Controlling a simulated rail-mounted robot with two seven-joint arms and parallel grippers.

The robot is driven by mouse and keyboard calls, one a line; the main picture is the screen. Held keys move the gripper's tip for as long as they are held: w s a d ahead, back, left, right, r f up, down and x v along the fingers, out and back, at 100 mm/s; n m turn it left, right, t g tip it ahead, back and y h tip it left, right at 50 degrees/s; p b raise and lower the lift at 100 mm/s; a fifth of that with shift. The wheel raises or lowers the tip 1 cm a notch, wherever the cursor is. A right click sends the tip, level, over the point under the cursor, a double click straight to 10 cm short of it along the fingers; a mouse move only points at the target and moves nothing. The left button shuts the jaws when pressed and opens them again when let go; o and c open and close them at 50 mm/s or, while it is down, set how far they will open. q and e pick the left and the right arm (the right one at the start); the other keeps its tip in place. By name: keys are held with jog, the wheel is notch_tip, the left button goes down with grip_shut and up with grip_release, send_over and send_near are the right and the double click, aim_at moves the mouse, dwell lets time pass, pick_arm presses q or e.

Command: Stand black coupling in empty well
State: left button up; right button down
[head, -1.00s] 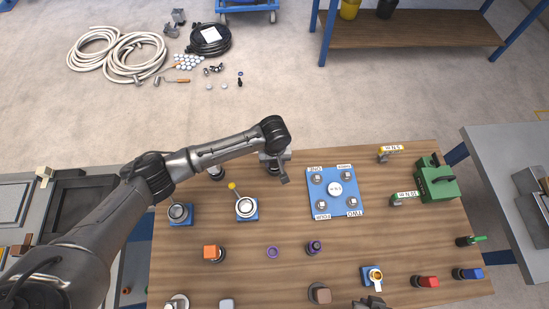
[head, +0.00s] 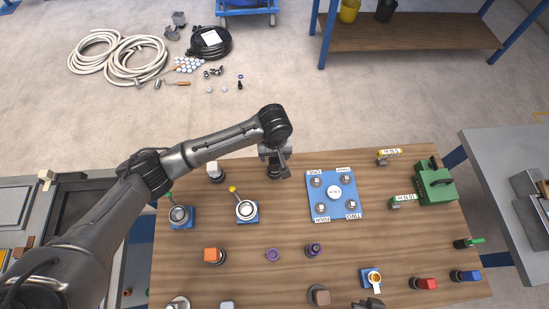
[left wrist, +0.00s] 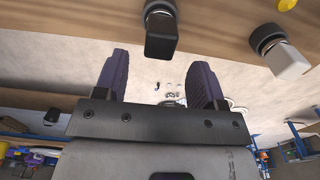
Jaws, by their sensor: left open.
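The black coupling (head: 274,174) stands near the table's back edge in the head view, partly hidden by my left gripper (head: 284,161). In the left wrist view a dark square-headed piece (left wrist: 160,38), apparently this coupling, is beyond the fingertips, centred between them. My left gripper (left wrist: 160,72) is open with nothing between its fingers. I cannot tell which is the empty well. My right gripper (head: 369,303) barely shows at the bottom edge.
A white-topped piece (head: 215,173) stands left of the coupling and shows in the left wrist view (left wrist: 285,55). Orange, purple and brown pieces stand nearer the front.

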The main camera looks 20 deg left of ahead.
pick_arm(q)
jog(key=shift+r+p, duration=0.35)
jog(key=shift+r, duration=2.45)
